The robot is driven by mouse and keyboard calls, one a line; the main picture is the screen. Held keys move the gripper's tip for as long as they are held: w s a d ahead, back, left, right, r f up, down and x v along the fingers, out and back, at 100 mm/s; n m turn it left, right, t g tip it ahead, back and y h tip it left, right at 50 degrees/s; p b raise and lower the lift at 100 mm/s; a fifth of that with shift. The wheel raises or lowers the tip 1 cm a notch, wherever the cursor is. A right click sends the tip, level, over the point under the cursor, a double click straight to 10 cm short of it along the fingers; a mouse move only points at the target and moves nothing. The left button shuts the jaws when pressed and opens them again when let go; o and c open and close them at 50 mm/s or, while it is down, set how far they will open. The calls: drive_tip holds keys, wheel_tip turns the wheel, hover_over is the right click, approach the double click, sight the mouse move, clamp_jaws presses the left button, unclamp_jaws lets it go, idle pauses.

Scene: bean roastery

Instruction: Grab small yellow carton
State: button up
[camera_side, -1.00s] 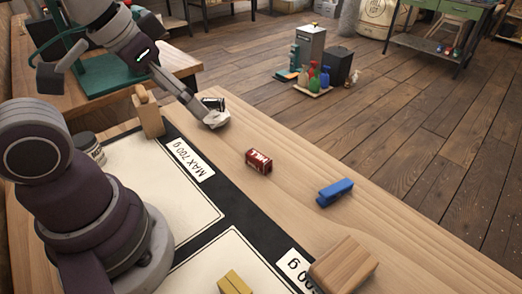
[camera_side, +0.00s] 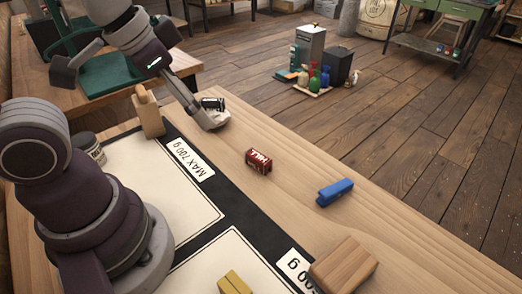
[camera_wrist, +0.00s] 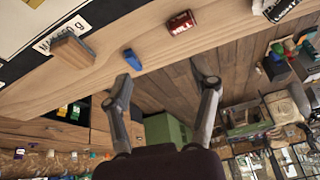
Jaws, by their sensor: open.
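The small yellow carton (camera_side: 234,283) lies on the near cream panel at the bottom edge of the side view, partly cut off by the frame. In the side view my gripper (camera_side: 138,97) is at the upper left, far from the carton. One finger reaches down beside a black-labelled can; I cannot tell whether they touch.
A wooden holder (camera_side: 148,112) and a dark jar (camera_side: 89,147) are at the left. The far cream panel (camera_side: 160,190) is mostly bare.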

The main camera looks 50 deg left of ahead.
drive_tip(key=d+f+m+g, duration=0.3)
drive_tip(key=d+f+m, duration=0.1)
drive_tip(key=d+m, duration=0.45)
drive_tip(key=m+g, duration=0.2)
drive_tip(key=m, duration=0.5)
approach(234, 286)
drive_tip(key=shift+w+d+f, duration=0.1)
drive_tip(key=shift+w+d, duration=0.05)
drive_tip(key=shift+w, duration=0.4)
drive_tip(key=f, duration=0.7)
drive_tip(key=s+f, duration=0.1)
drive_tip(key=f, duration=0.2)
drive_tip(key=shift+f, duration=0.25)
drive_tip(key=shift+c, duration=0.4)
clamp_jaws()
drive_tip(key=shift+r, duration=0.1)
